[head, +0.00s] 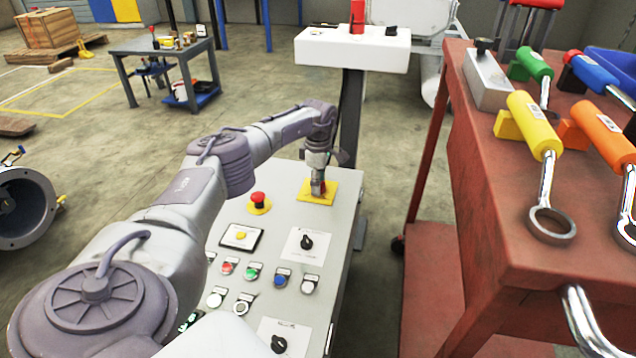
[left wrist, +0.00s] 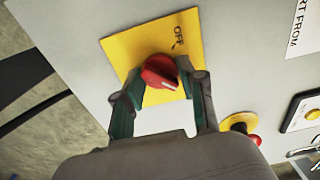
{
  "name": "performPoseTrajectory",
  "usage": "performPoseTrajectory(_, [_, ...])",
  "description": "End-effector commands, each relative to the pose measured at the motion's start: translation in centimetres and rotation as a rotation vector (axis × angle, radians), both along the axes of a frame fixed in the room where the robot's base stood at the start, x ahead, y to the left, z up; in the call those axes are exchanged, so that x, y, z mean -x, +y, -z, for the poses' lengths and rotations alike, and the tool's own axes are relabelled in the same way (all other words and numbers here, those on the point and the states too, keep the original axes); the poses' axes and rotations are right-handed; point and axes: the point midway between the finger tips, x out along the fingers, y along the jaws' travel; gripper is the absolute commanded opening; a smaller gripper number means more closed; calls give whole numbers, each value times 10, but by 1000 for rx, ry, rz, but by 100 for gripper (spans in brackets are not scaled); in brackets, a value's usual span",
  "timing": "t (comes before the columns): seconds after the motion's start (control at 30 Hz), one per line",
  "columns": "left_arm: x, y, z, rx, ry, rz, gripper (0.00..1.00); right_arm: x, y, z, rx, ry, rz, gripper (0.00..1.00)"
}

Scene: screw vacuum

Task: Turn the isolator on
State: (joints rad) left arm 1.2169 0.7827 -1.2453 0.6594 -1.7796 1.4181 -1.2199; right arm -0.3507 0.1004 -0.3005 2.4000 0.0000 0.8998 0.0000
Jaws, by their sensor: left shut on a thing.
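The isolator is a red rotary knob (left wrist: 160,71) on a yellow plate (left wrist: 120,48) with the word OFF printed beside it. The plate also shows in the head view (head: 332,190), at the far end of the grey control panel (head: 285,190). My left gripper (left wrist: 158,85) is shut on the red knob, with one finger on each side of it. In the head view the left gripper (head: 318,188) points down and covers most of the knob. The knob's ridge lies slanted in the left wrist view. My right gripper is not in view.
A red emergency button (head: 258,200) stands near the knob, and several coloured buttons and black selector switches (head: 306,242) lie nearer on the panel. A red table (head: 480,180) with colour-handled tools is at the right. A white-topped stand (head: 352,48) is behind the panel.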

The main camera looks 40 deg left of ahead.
Motion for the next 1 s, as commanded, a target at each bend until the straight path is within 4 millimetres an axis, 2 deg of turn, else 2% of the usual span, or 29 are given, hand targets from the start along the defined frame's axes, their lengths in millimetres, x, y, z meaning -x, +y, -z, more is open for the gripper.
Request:
performPoseTrajectory(0.43, [-1,0,-1,-1,-3,12,5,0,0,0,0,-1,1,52])
performPoseTrajectory(0.47, [-1,0,-1,-1,-3,12,42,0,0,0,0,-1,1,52])
performPoseTrajectory(0.6, [-1,0,-1,0,-2,12,65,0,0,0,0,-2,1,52])
performPoseTrajectory(0.9, [0,0,-1,0,-1,11,65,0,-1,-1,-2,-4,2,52])
performPoseTrajectory(1.0, [-1,0,-7,0,-2,10,65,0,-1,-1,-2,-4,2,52])
